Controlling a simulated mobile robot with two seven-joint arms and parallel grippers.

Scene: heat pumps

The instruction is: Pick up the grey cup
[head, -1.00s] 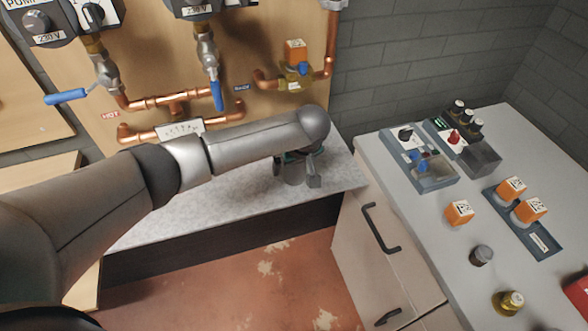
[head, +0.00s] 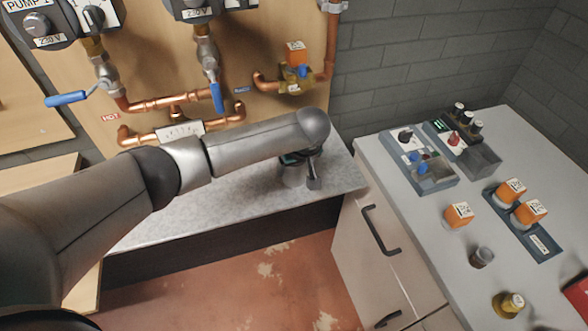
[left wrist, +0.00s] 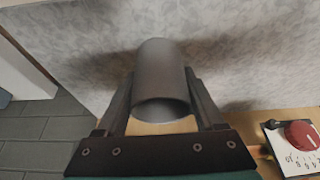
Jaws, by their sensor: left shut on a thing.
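The grey cup (left wrist: 160,78) sits between the two dark fingers of my left gripper (left wrist: 160,88) in the left wrist view, with its open rim towards the camera. The fingers touch it on both sides, and the gripper is shut on it. In the head view my left gripper (head: 303,180) is at the right part of the grey speckled counter (head: 232,203). The cup (head: 292,177) shows there only in part, below my wrist. I cannot tell whether it touches the counter. My right gripper is not in view.
Copper pipes with a blue-handled valve (head: 217,97) run along the wooden panel behind my arm. A white cabinet (head: 400,200) stands close on the right, bearing control boxes (head: 420,165), an orange-topped part (head: 459,214) and other small parts. The counter left of the gripper is clear.

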